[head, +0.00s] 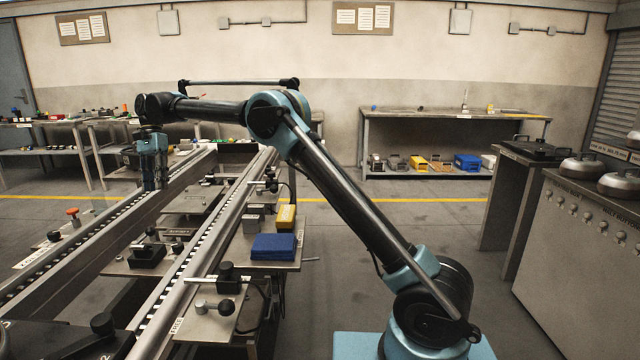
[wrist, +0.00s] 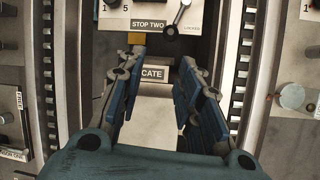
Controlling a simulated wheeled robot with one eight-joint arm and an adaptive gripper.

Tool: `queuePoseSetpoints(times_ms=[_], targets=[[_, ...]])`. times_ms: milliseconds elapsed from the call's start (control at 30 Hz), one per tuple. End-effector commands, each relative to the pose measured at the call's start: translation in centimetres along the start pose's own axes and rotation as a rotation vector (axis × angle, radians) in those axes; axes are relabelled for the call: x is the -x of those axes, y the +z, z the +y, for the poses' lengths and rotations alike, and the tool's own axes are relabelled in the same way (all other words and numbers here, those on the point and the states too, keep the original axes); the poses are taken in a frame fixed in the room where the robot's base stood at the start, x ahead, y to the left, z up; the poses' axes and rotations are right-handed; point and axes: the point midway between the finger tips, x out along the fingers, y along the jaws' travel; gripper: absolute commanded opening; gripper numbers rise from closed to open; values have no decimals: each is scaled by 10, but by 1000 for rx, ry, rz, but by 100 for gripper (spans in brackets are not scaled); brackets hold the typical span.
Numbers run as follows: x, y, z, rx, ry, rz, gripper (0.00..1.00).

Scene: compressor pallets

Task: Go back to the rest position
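My gripper (head: 150,185) hangs pointing down from my outstretched arm, above the roller conveyor line at the left of the head view. In the wrist view my gripper (wrist: 160,95) has its two blue-padded fingers spread apart, with nothing between them. Below the fingers lies a plate with a label reading "CATE" (wrist: 153,74), partly hidden by the fingers. A "STOP TWO" label (wrist: 150,25) with a black-knobbed lever (wrist: 171,31) lies just beyond it.
Conveyor rails (head: 205,245) run on both sides of my gripper. A side shelf holds a blue block (head: 274,246) and a yellow box (head: 286,217). A steel counter with round lidded pots (head: 582,168) stands at right.

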Motion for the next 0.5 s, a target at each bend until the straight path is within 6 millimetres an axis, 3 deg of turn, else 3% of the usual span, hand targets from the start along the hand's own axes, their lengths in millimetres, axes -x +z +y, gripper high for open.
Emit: queuePoseSetpoints(times_ms=[200, 500], targets=[[41, -39, 69, 8, -58, 21, 32], [78, -80, 176, 26, -130, 67, 32]])
